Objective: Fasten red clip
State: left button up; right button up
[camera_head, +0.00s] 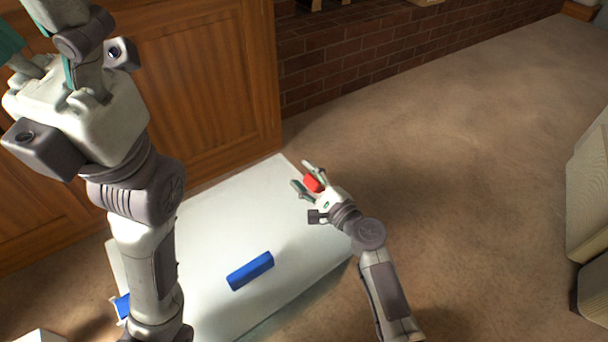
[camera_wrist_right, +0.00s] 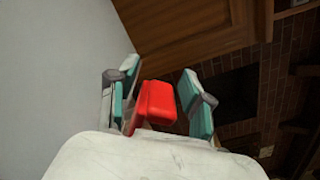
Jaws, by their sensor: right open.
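The red clip (camera_head: 313,184) is a small red block between the fingers of my right gripper (camera_head: 303,178), over the far right edge of the white table. In the right wrist view the red clip (camera_wrist_right: 157,101) sits between the teal-padded fingers of my right gripper (camera_wrist_right: 164,82). It is close to the left finger, with a gap to the right finger. The gripper is open around it. Whether the clip rests on anything is hidden. My left gripper (camera_head: 38,62) is raised at the top left, cut off by the picture edge, so its opening cannot be judged.
A blue block (camera_head: 250,270) lies on the white table (camera_head: 225,225). Another blue item (camera_head: 122,306) shows at the table's left edge, partly behind my left arm. A wooden cabinet (camera_head: 215,80) and brick wall (camera_head: 370,50) stand behind. Carpet (camera_head: 470,150) is clear on the right.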

jog(key=v, duration=1.1)
jog(key=shift+s+d, duration=0.1)
jog(key=shift+d, duration=0.05)
